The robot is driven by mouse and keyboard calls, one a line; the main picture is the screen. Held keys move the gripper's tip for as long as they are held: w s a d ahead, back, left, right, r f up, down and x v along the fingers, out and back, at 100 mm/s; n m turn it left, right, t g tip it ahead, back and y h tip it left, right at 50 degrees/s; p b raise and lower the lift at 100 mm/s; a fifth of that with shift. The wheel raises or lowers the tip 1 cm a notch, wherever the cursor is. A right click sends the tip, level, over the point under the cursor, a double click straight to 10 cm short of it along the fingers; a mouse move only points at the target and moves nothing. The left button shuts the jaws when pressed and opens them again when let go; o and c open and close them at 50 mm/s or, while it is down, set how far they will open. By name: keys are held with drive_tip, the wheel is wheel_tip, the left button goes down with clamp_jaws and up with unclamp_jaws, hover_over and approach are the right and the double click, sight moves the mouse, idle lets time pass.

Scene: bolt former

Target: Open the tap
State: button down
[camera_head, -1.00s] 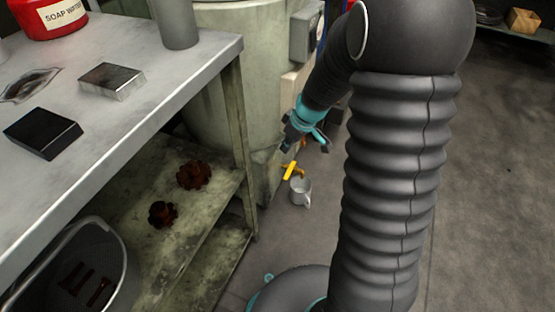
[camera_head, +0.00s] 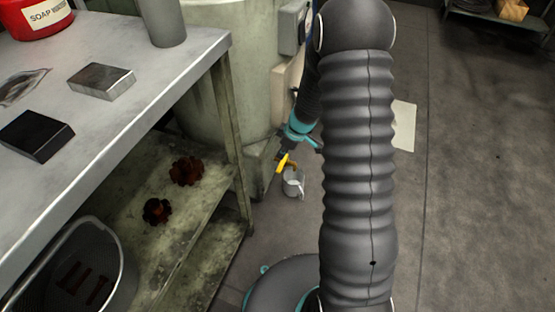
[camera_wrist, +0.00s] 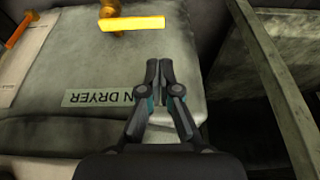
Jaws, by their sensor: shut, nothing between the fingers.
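The tap has a yellow handle (camera_head: 283,162) and stands low on the pale green machine, just above a mug (camera_head: 293,183). In the wrist view the yellow handle (camera_wrist: 132,24) lies crosswise at the top, with the brass tap body (camera_wrist: 112,10) behind it. My gripper (camera_wrist: 159,64) is shut and empty, with its fingertips below and a little right of the handle, and a gap shows between them in the picture. In the head view my gripper (camera_head: 284,153) is close by the handle; whether they touch cannot be told there.
A metal table (camera_head: 120,110) with a lower shelf (camera_head: 185,215) stands at left, its leg near the tap. The machine (camera_wrist: 60,75) bears a "DRYER" label. An orange part (camera_wrist: 20,28) is at the wrist view's upper left. Open floor (camera_head: 470,190) lies at right.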

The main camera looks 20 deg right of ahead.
sight(282, 164)
drive_tip(key=x, duration=0.9)
drive_tip(key=shift+b, duration=0.4)
drive_tip(key=shift+a+f+b, duration=0.1)
drive_tip(key=shift+f+b, duration=0.1)
drive_tip(key=shift+b, duration=0.2)
